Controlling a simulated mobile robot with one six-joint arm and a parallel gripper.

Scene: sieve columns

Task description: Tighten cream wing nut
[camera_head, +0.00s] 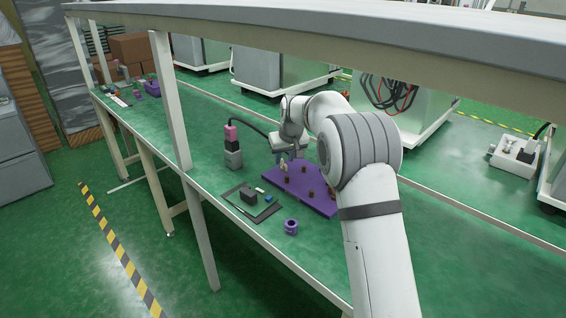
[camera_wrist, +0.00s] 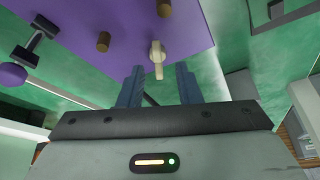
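The cream wing nut (camera_wrist: 156,56) is on the purple board (camera_wrist: 130,30) near its edge, in the wrist view. It is a slim, elongated piece with a rounded middle. My gripper (camera_wrist: 160,72) has its two blue fingers apart, with a visible gap and nothing held between them. The wing nut appears just beyond the fingertips, roughly in line with the gap. Whether the fingers touch it cannot be told. In the head view my gripper (camera_head: 288,152) hangs over the far left part of the purple board (camera_head: 322,202), and my arm hides the board's right side.
Brown pegs (camera_wrist: 103,41) stand on the board. A dark tray (camera_head: 262,213) with a black block, a purple ring (camera_head: 291,227) and a grey and pink device (camera_head: 232,148) stand nearby on the green bench. Open bench lies left of the device. A shelf beam (camera_head: 360,55) crosses above.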

